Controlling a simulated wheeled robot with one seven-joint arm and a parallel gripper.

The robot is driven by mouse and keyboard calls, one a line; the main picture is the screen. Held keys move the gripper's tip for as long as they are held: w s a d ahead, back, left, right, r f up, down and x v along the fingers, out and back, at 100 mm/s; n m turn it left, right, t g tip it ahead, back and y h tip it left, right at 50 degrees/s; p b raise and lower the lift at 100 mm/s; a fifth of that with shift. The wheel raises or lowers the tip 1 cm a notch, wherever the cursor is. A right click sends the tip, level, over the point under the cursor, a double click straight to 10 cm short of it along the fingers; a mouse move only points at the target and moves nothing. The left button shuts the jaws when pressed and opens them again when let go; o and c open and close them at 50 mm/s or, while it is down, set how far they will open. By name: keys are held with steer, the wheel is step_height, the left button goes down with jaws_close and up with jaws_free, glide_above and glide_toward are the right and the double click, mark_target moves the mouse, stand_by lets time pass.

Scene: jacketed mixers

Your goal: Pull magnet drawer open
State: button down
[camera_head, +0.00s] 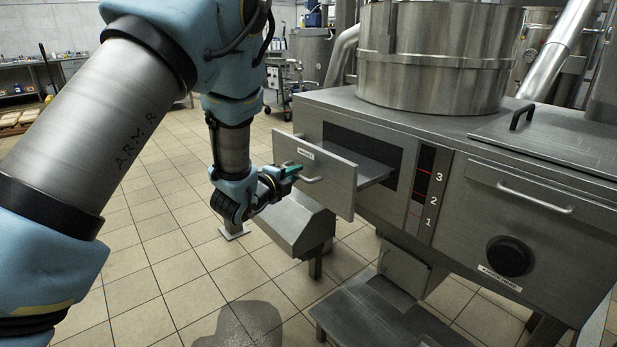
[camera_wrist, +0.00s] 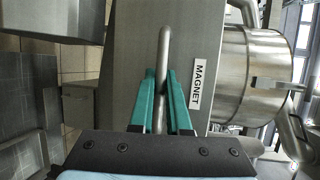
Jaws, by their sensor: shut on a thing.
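The magnet drawer (camera_head: 328,184) is a steel drawer standing partly out of the machine's front, with a gap between its front panel and the housing. Its front carries a label and a bar handle. In the wrist view the drawer front (camera_wrist: 128,40) shows the label "MAGNET" (camera_wrist: 197,84) right of the handle (camera_wrist: 164,50). My gripper (camera_head: 292,172) is at the handle, its green fingers on either side of the bar. In the wrist view my gripper (camera_wrist: 161,100) is shut on the handle, which runs between the fingers.
The steel machine (camera_head: 455,125) has a large round vessel (camera_head: 430,60) on top. A numbered strip (camera_head: 425,190) and a black knob (camera_head: 510,256) are right of the drawer. A sloped steel chute (camera_head: 290,222) stands below it. Tiled floor (camera_head: 150,250) is open at left, with a dark wet patch.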

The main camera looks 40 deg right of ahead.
steer(key=a+b, duration=0.1)
steer(key=a, duration=0.5)
steer(key=shift+w+a, duration=0.15)
steer(key=shift+a, duration=0.1)
steer(key=c, duration=1.2)
jaws_free()
steer(key=shift+o, duration=0.2)
steer(key=v, duration=1)
steer(key=shift+a+b, duration=0.3)
